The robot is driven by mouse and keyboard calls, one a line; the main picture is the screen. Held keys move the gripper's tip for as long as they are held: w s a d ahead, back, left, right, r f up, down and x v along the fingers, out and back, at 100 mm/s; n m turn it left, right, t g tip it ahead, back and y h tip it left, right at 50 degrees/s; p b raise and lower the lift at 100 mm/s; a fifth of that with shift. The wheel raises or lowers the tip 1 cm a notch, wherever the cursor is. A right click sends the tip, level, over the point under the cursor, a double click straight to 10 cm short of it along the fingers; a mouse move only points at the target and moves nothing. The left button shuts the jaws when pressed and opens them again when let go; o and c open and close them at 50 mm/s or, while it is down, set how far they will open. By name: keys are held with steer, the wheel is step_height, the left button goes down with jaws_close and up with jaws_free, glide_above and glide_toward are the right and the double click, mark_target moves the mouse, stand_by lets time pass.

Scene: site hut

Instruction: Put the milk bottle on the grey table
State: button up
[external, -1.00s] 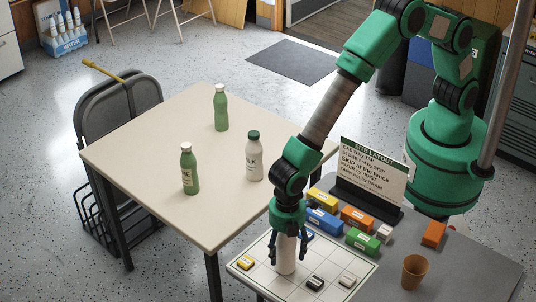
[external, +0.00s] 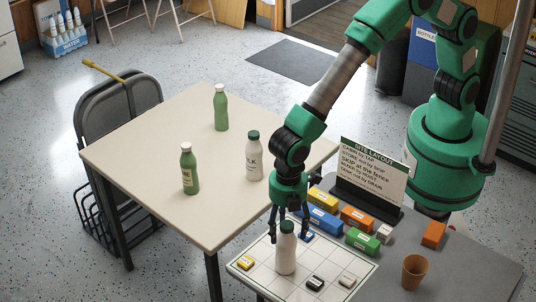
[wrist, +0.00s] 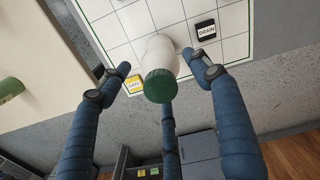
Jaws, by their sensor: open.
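A white bottle with a green cap (external: 286,255) stands upright on a white gridded board (external: 257,281) at the front of the grey table (external: 452,273). No label shows on its visible side. My gripper (external: 289,233) is open just above it, with fingers spread around the cap's level. In the wrist view the bottle (wrist: 159,65) stands between my open fingers (wrist: 157,70), with clear gaps at the sides. A second white bottle with a green cap (external: 254,157), its label ending in "LK", stands on the cream table (external: 150,150).
Two green bottles (external: 221,108) (external: 189,170) stand on the cream table. Several coloured blocks (external: 356,217), a sign (external: 373,174) and a brown cup (external: 414,270) are on the grey table. Small labelled blocks (external: 315,283) lie on the board.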

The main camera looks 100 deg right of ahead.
steer(key=shift+r, duration=1.45)
steer(key=shift+d+r, duration=0.2)
steer(key=shift+r, duration=0.05)
steer(key=s+d+r+m+t, duration=0.1)
steer(key=s+d+r+m, duration=0.25)
steer(key=d+r, duration=0.85)
steer(key=s+d+r+m+t, duration=0.1)
steer(key=s+d+r+m, duration=0.25)
steer(key=d+r, duration=0.75)
steer(key=s+d+r+m+t, duration=0.1)
steer(key=s+d+r+m, duration=0.1)
steer(key=s+d, duration=0.3)
steer(key=s+d+r+m+t, duration=0.1)
steer(key=s+d+r, duration=0.3)
steer(key=s, duration=0.8)
steer(key=s+d+r+m+t, duration=0.1)
steer(key=s+d+r+m, duration=0.2)
steer(key=s+d, duration=0.2)
steer(key=s, duration=0.3)
steer(key=shift+s+d+r+m+t, duration=0.15)
steer(key=shift+d+r+m+t, duration=0.15)
steer(key=shift+d, duration=0.1)
